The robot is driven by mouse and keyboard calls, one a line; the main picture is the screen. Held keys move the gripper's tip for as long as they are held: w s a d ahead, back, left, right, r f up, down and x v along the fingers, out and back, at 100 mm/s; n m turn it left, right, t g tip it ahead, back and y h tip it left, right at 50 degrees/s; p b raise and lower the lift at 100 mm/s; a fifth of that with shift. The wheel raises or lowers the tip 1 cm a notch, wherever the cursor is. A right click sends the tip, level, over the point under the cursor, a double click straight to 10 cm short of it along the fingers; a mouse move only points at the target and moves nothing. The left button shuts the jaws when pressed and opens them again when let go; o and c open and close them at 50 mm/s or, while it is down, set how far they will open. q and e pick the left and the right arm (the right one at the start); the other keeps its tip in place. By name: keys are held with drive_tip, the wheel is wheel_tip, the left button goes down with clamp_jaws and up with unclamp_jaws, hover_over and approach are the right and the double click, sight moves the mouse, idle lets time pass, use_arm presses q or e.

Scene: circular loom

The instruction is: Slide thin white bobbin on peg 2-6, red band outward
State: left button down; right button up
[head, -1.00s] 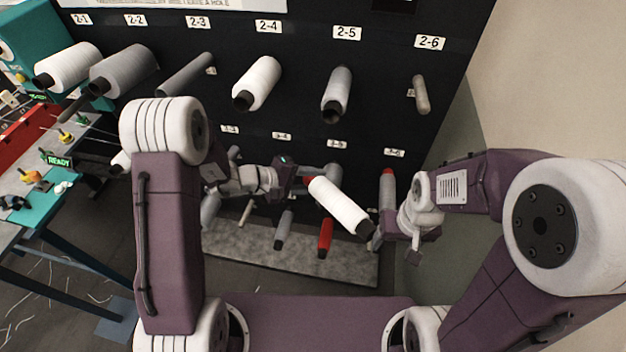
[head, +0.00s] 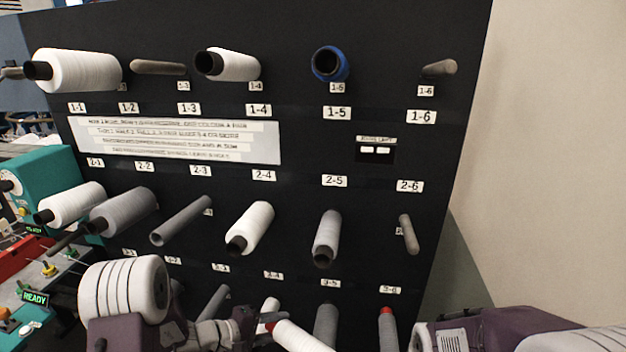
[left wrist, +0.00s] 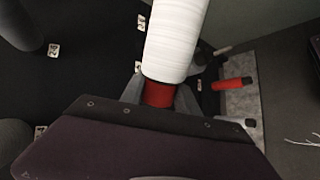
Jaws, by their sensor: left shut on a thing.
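My left gripper (head: 262,322) is low in the head view, shut on the red-banded end of a thin white bobbin (head: 302,338). The bobbin slants down and right, its far end cut off by the frame. In the left wrist view the fingers (left wrist: 160,98) close around the red band (left wrist: 159,94), and the white body (left wrist: 174,42) extends away from them. Peg 2-6 (head: 408,234) is a bare grey peg under its label (head: 409,186), up and right of the bobbin and apart from it. My right gripper is out of view; only part of that arm shows.
Peg 2-5 to the left carries a grey bobbin (head: 326,238), and peg 2-4 a white one (head: 249,228). Below stands a red-topped grey bobbin (head: 387,328) near label 3-6. The black panel (head: 450,150) ends just right of peg 2-6, beside a pale wall.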

use_arm(q)
drive_tip(key=s+a+f+n+t+y, duration=0.1)
drive_tip(key=s+a+f+n+t, duration=0.2)
drive_tip(key=a, duration=0.7)
drive_tip(key=s+m+g+h, duration=0.1)
drive_tip(key=s+m+g, duration=0.2)
drive_tip(key=s, duration=0.4)
drive_tip(key=shift+d+f, duration=0.15)
drive_tip(key=shift+d, duration=0.1)
